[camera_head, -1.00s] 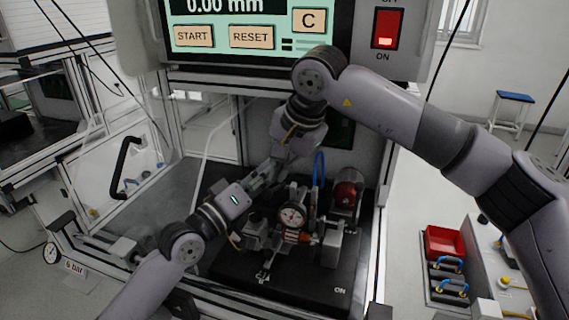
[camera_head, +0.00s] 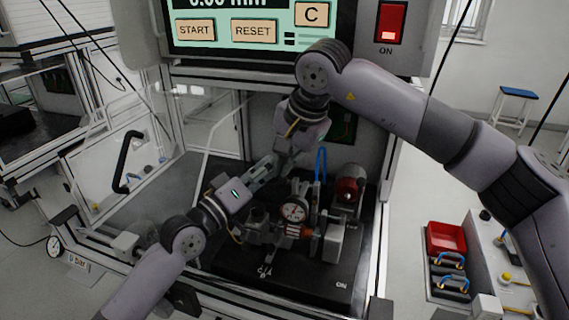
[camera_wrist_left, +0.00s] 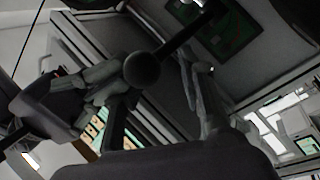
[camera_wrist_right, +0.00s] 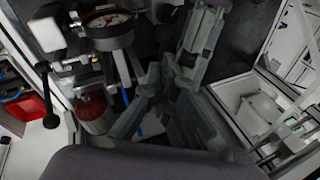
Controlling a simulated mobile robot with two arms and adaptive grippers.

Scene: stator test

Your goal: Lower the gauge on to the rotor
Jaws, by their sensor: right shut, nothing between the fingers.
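The gauge (camera_head: 294,212) is a round white dial with a black rim, standing over the black base plate inside the cell. It also shows at the top of the right wrist view (camera_wrist_right: 108,22). A copper-coloured part (camera_head: 297,231), which looks like the rotor, is just below it; I cannot tell whether they touch. My left gripper (camera_head: 268,168) is behind and left of the gauge. In the left wrist view a black ball knob (camera_wrist_left: 141,71) on a rod is close to it; its grip is unclear. My right gripper (camera_head: 288,160) is shut and empty, above and behind the gauge, close to my left gripper.
A red-and-metal cylinder (camera_head: 349,190) stands right of the gauge, near a blue hose (camera_head: 321,165). The display panel (camera_head: 250,28) overhangs the cell. The frame post (camera_head: 387,190) bounds the right side. A red bin (camera_head: 446,239) lies outside.

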